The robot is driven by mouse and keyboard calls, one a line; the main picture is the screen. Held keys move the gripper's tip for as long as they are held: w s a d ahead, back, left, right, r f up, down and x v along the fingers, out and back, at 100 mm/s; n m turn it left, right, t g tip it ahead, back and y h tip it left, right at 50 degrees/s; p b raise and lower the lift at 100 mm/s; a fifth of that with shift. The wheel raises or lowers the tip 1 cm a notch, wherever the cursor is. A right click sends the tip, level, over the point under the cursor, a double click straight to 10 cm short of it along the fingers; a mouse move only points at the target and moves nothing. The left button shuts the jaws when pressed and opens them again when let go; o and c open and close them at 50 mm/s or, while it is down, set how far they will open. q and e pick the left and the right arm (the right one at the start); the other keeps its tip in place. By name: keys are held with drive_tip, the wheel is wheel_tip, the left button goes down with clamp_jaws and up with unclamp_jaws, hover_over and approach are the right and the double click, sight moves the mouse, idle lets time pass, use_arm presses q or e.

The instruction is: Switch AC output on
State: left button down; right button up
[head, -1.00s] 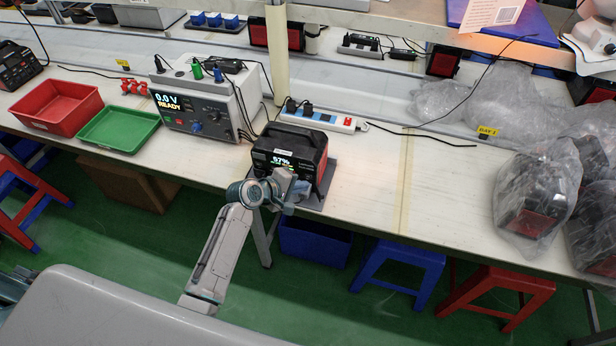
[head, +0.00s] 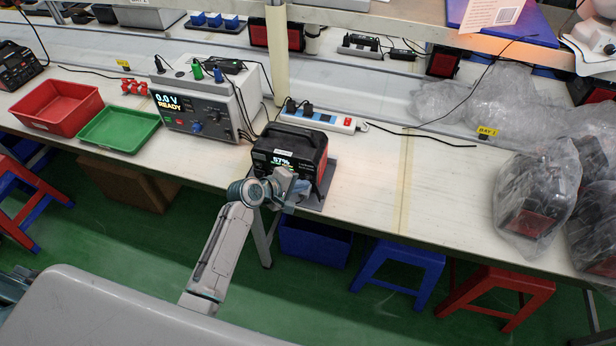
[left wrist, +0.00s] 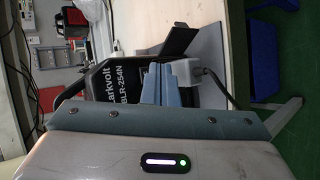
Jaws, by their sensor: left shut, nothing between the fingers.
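The black power station (head: 290,150) stands on a grey mat (head: 318,190) near the table's front edge. Its lit screen (head: 282,163) reads 57% in the head view. My left gripper (head: 291,183) is in front of the power station's lower front face, and the arm hides that part of the panel. In the left wrist view the gripper's fingers (left wrist: 168,84) are together with nothing between them, close to the dark body (left wrist: 112,88) lettered "BLR-254N". Whether they touch the panel cannot be told. The AC output switch is hidden. My right gripper is not in view.
A grey tester (head: 205,105) reading 0.0 V READY stands left of the power station. Red (head: 58,106) and green (head: 119,128) trays lie further left. A white power strip (head: 318,121) lies behind. The table to the right is clear up to wrapped units (head: 536,190).

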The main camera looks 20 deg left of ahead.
use_arm(q)
drive_tip(key=shift+w, duration=0.3)
drive_tip(key=shift+w, duration=0.35)
idle(0.5)
drive_tip(key=shift+s+p, duration=0.75)
drive_tip(key=shift+s, duration=0.1)
drive_tip(key=shift+s, duration=0.1)
drive_tip(key=shift+s+p, duration=0.25)
drive_tip(key=shift+p, duration=0.1)
drive_tip(key=s+p, duration=0.2)
drive_tip(key=s, duration=0.3)
drive_tip(key=shift+s+a, duration=0.1)
drive_tip(key=shift+s, duration=0.05)
